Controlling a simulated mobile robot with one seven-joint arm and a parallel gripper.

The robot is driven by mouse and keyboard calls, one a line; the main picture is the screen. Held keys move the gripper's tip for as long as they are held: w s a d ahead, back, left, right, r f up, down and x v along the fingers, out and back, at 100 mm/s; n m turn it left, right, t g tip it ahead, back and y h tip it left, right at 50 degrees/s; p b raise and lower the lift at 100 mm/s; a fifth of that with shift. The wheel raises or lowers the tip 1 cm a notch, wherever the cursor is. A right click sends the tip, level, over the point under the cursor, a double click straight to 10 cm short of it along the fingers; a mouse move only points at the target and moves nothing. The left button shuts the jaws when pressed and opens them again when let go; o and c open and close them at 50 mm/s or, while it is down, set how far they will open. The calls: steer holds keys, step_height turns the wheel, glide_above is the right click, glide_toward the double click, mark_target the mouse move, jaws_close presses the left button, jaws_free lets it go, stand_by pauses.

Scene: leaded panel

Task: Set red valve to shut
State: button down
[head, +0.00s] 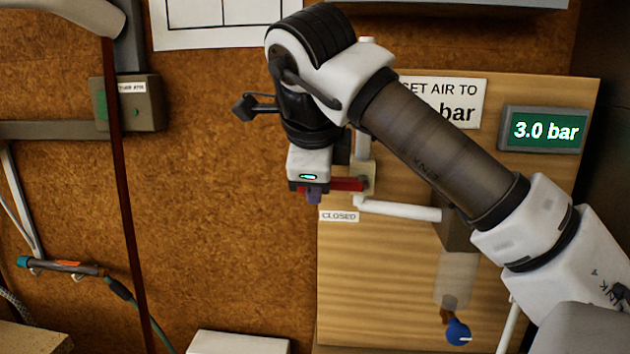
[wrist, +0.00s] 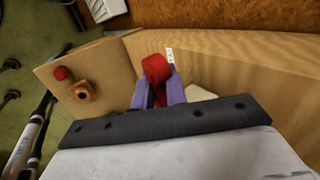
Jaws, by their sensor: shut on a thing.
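The red valve's handle (head: 348,184) sticks out level to the left from its pale body (head: 369,178) on the wooden panel. A small "CLOSED" label (head: 339,216) is just below the handle. My gripper (head: 314,194) is at the handle's left end, pointing down. In the wrist view the red handle (wrist: 155,68) stands between the purple fingers of my gripper (wrist: 159,88), which are shut on it. My arm hides part of the panel and part of a sign.
The wooden panel (head: 375,290) carries a display (head: 543,131) reading 3.0 bar, a sign (head: 470,92) about setting air, a white pipe (head: 400,209) and a blue knob (head: 458,332). A dark red hose (head: 124,200) hangs at left. The cork wall (head: 230,270) between is mostly clear.

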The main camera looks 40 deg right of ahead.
steer(key=c, duration=1.7)
jaws_free()
steer(key=shift+c, duration=0.2)
